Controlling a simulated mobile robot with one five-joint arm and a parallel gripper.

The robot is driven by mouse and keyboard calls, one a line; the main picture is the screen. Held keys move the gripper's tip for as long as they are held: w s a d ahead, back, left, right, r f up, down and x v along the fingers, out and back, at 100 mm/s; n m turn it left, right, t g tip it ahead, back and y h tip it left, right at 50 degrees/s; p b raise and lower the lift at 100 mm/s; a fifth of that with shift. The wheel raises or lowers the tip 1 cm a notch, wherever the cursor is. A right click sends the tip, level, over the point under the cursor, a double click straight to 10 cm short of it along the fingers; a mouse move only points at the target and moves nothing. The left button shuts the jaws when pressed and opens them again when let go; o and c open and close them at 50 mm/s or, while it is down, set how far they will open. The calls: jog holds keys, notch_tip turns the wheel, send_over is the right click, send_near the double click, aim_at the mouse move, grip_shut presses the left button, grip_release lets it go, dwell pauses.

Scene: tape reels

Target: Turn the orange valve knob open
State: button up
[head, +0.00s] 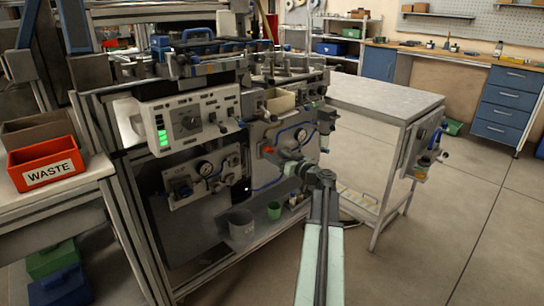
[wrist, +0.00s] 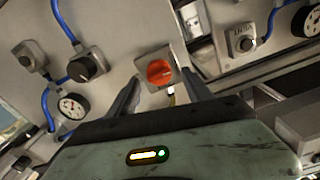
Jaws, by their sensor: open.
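The orange valve knob (wrist: 160,72) is round and sits on a square grey plate on the panel, upper middle of the wrist view. In the head view it shows as a small orange spot (head: 268,150) just beyond the end of my arm. My gripper (wrist: 162,90) is open, with one dark finger to the left of the knob and one to the right. A gap shows between each finger and the knob in the wrist view. Whether the fingertips reach the knob's depth I cannot tell. In the head view my gripper (head: 279,156) is at the panel, its fingers hard to make out.
A black knob (wrist: 86,67), a gauge (wrist: 73,106) and blue hoses lie left of the orange knob. Another small knob (wrist: 241,40) is at right. A control box (head: 188,118), an orange WASTE bin (head: 46,164) and a side table (head: 380,95) stand around. Floor at right is clear.

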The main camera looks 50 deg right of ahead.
jog(key=shift+w+d, duration=0.15)
jog(key=shift+w, duration=0.9)
